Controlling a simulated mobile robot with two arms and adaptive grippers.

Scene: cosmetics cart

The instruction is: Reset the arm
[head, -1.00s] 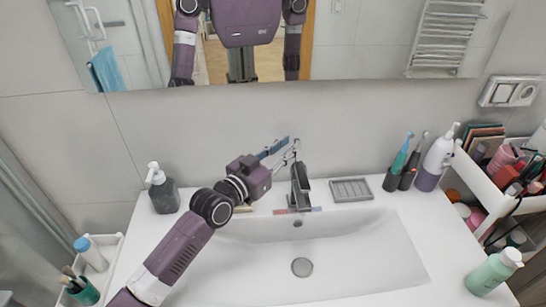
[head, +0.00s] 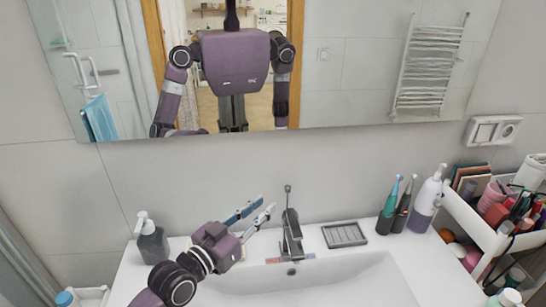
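My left arm comes in from the lower left over the left part of the sink. Its gripper (head: 258,208) is left of the grey faucet (head: 291,236), with a small visible gap. The two fingers are spread apart, and I see nothing between them. The faucet's thin lever (head: 288,190) points up. My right gripper is not in view; the mirror shows only part of my body and arms.
A dark soap dispenser (head: 151,242) stands behind my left arm. A grey soap dish (head: 344,235), toothbrushes (head: 390,200) in dark holders and a white-and-purple bottle (head: 428,200) stand right of the faucet. A cosmetics cart (head: 472,225) is at the right. The sink basin (head: 345,285) looks empty.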

